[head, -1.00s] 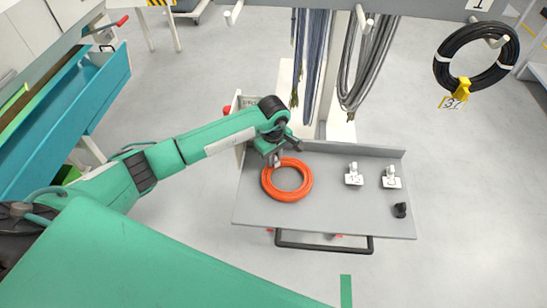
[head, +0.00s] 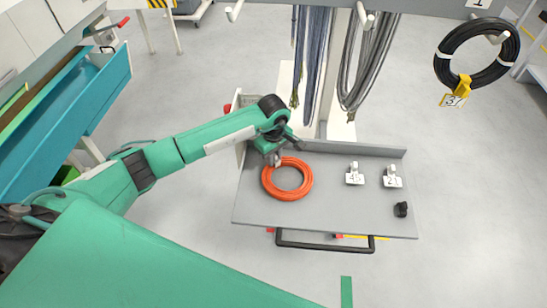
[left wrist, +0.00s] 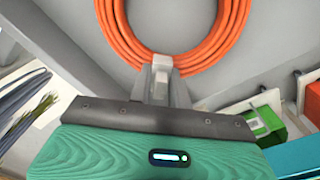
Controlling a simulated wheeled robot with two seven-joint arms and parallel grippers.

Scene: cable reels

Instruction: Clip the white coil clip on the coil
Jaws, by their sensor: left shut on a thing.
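The orange coil (head: 287,179) lies flat at the left of the grey cart top and also shows in the left wrist view (left wrist: 168,30). My left gripper (head: 274,158) is at the coil's upper left edge. In the left wrist view, its fingers (left wrist: 160,82) are shut on a small white clip (left wrist: 161,62). The clip meets the near edge of the coil; I cannot tell whether it is closed around the strands. In the head view the gripper mostly hides this clip. My right gripper is not in view.
Two white labelled clips, one in the middle (head: 355,174) and one farther right (head: 392,177), stand on the grey cart top (head: 330,215). A small black piece (head: 401,209) lies at the right. Grey cables (head: 365,65) hang behind. A black coil with a yellow clip (head: 460,88) hangs at upper right.

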